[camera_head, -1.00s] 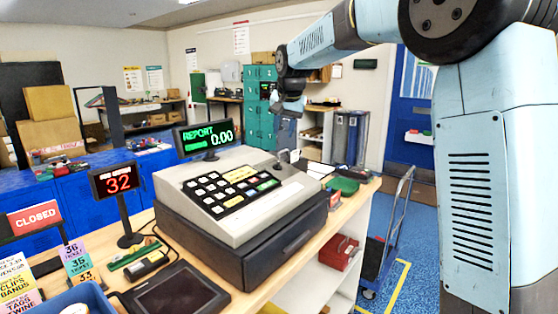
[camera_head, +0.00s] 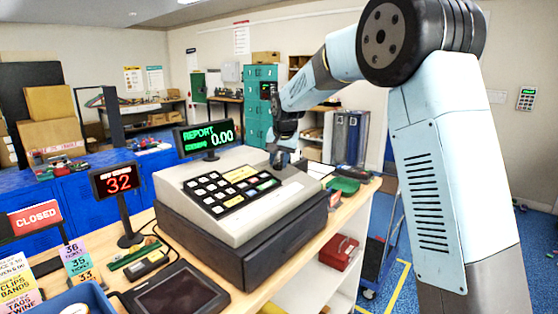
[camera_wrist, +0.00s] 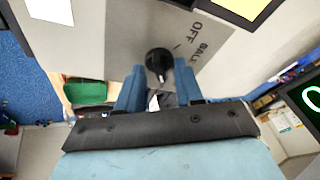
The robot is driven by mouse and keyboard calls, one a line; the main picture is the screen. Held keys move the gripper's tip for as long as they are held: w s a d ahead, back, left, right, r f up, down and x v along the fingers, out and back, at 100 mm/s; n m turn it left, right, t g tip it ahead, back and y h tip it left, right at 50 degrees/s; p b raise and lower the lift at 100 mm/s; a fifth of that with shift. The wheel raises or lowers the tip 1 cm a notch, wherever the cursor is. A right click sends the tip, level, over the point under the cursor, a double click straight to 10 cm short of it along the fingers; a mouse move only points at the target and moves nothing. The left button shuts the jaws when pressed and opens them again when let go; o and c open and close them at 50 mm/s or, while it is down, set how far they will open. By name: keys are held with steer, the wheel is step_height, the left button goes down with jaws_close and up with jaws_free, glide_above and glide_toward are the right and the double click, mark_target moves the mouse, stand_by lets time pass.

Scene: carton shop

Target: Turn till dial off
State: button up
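The till (camera_head: 235,190) stands on the wooden counter, its green display (camera_head: 205,137) reading REPORT 0.00. In the wrist view the black till dial (camera_wrist: 159,62) sits on a grey label plate on the till. A light mark shows on the dial's lower side, away from OFF. My gripper (camera_wrist: 158,80) is open, with one blue finger on each side of the dial. I cannot tell whether the fingers touch it. In the head view my gripper (camera_head: 288,158) is at the till's back right, hiding the dial.
A green object (camera_head: 343,184) lies at the counter's right end. A red box (camera_head: 339,252) sits on the shelf below.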

steer(key=c, duration=0.6)
steer(key=shift+c, duration=0.2)
steer(key=n+y, duration=0.1)
steer(key=n, duration=0.4)
steer(key=shift+w+d+n+y, duration=0.1)
steer(key=shift+d+n+y, duration=0.1)
steer(key=shift+n+y, duration=0.15)
steer(key=n+g+y, duration=0.1)
steer(key=n, duration=0.4)
steer(key=shift+w+d+n, duration=0.1)
steer(key=shift+n, duration=0.15)
steer(key=n+g, duration=0.1)
steer(key=n, duration=0.2)
steer(key=n+y, duration=0.1)
steer(key=n, duration=0.2)
steer(key=shift+w+n+g, duration=0.1)
steer(key=shift+n+g, duration=0.2)
steer(key=shift+g, duration=0.1)
steer(key=n, duration=0.3)
steer(key=n+g, duration=0.1)
steer(key=n, duration=0.2)
steer(key=shift+w+g, duration=0.1)
steer(key=shift+g, duration=0.2)
jaws_close()
steer(key=shift+n, duration=0.4)
